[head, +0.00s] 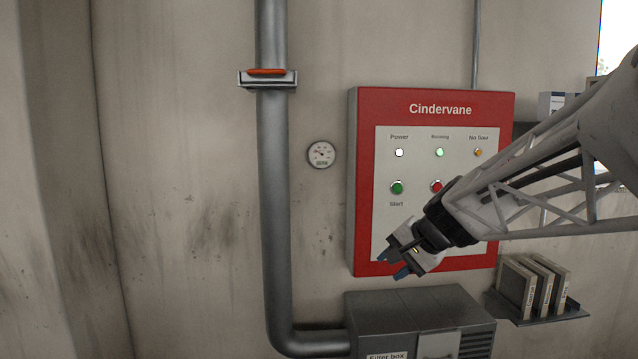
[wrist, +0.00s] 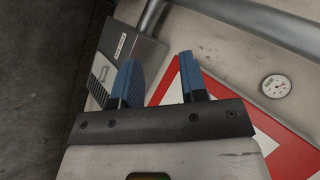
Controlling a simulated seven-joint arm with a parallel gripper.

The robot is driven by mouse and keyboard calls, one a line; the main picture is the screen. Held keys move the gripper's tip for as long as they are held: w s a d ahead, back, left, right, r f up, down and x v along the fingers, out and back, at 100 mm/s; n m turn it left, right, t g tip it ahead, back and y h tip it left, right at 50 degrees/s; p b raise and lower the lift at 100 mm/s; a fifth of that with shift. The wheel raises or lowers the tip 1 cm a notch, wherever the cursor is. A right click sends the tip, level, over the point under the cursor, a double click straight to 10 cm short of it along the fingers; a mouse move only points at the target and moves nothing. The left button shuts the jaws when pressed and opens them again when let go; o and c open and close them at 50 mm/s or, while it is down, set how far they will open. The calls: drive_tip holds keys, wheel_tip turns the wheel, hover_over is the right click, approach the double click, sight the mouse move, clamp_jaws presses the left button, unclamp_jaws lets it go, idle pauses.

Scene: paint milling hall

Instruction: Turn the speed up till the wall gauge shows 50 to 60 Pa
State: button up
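The round wall gauge (head: 321,154) hangs left of the panel; its needle seems to point to the upper left, but the figures are too small to read. It also shows in the wrist view (wrist: 276,86). The red-framed Cindervane panel (head: 366,130) has a green Start button (head: 397,187) and a red button (head: 436,186). No speed control shows; my arm covers the panel's lower right. My gripper (head: 392,263) is in front of the panel's lower left part. In the wrist view its two blue fingers (wrist: 158,62) stand apart with nothing between them.
A power lamp (head: 399,152), a green running lamp (head: 439,152) and an orange no-flow lamp (head: 478,152) top the panel. A grey duct (head: 275,200) with an orange-topped slide runs down to the filter box (head: 420,310). Binders (head: 530,285) stand on a shelf at right.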

drive_tip(key=w+d+r+m+t, duration=0.3)
drive_tip(key=w+d+m, duration=0.1)
drive_tip(key=w+d, duration=0.7)
drive_tip(key=w+d+r+m+t, duration=0.4)
drive_tip(key=w+d, duration=0.4)
drive_tip(key=w, duration=0.5)
drive_tip(key=w+d+f+m+t+h, duration=0.1)
drive_tip(key=w+d+m+h, duration=0.1)
drive_tip(key=d, duration=0.7)
drive_tip(key=w+d+m+t+h, duration=0.1)
drive_tip(key=w+d+m+t, duration=0.1)
drive_tip(key=w+d+m, duration=0.3)
drive_tip(key=w+d+f+m+t+h, duration=0.1)
drive_tip(key=w+d, duration=0.4)
drive_tip(key=d, duration=0.9)
drive_tip(key=m+h, duration=0.1)
drive_tip(key=m, duration=0.1)
drive_tip(key=shift+w+f+m+t+h, duration=0.3)
drive_tip(key=shift+w+f+m, duration=0.05)
drive_tip(key=shift+m, duration=0.05)
drive_tip(key=shift+w+a, duration=0.1)
drive_tip(key=shift+w, duration=0.05)
drive_tip(key=w, duration=0.7)
drive_tip(key=shift+w, duration=0.2)
